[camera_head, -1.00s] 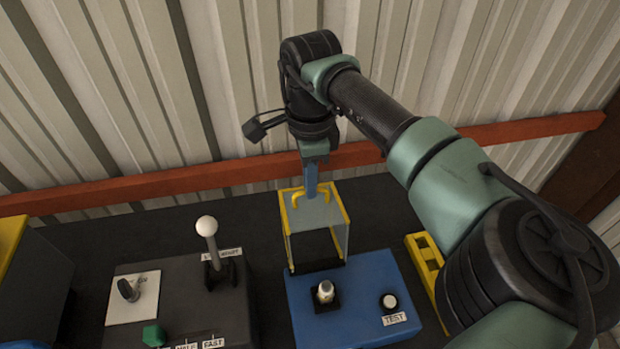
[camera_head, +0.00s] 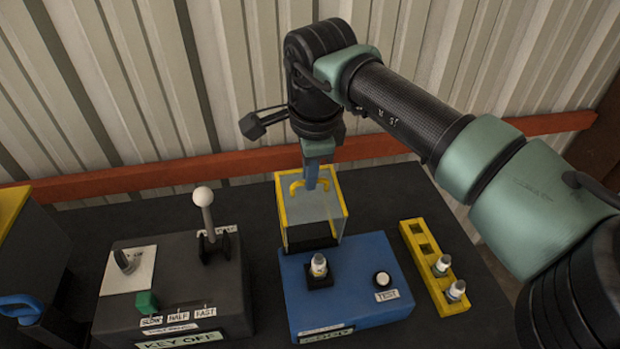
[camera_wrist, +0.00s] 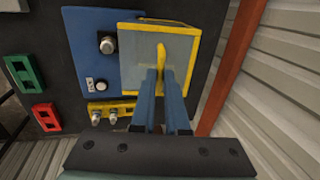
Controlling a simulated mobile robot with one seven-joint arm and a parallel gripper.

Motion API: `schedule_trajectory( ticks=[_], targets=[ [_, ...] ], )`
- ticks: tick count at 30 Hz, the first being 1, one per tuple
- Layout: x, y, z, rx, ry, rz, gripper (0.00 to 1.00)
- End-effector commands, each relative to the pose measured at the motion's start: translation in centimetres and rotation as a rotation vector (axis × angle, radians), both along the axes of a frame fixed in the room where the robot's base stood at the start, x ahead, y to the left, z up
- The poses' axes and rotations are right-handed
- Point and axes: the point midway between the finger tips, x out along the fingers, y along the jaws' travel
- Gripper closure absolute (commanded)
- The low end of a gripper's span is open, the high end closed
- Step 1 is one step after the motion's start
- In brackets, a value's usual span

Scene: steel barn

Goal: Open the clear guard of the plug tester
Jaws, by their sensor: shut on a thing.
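The plug tester is a blue box (camera_head: 362,287) on the dark bench, with a plug (camera_head: 319,268) standing in its socket and a TEST button (camera_head: 382,279). Its clear guard (camera_head: 315,208), yellow-edged, is swung up at the back of the box, clear of the plug. My gripper (camera_head: 311,184) is shut on the guard's yellow handle (camera_head: 296,187). In the wrist view, the blue fingers (camera_wrist: 163,92) close around the handle (camera_wrist: 161,55), and the guard's panel (camera_wrist: 137,72) fills the middle. The fingertips partly hide the handle.
A yellow rack (camera_head: 418,255) with two plugs stands right of the tester. A dark control box (camera_head: 180,285) with a white-knobbed lever (camera_head: 203,197) stands left. A red rail (camera_head: 230,171) runs along the corrugated wall close behind my gripper.

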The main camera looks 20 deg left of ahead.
Motion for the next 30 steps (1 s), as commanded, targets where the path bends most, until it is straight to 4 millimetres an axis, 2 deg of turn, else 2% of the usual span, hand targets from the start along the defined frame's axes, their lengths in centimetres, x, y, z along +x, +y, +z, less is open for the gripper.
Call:
schedule_trajectory(
  ticks=[6, 7, 11, 22, 26, 30],
  targets=[
    [0.0, -0.1, -0.1, -0.004, 0.003, -0.001, 1.00],
    [0.0, -0.1, -0.1, -0.004, 0.003, -0.001, 0.83],
    [0.0, -0.1, -0.1, -0.003, 0.004, -0.001, 0.59],
    [-0.1, -0.2, 0.5, -0.003, 0.003, 0.000, 0.58],
    [-0.5, -0.4, 2.3, -0.003, -0.001, -0.001, 0.58],
    [-1.0, -0.8, 5.4, -0.004, -0.003, -0.001, 0.58]
  ],
)
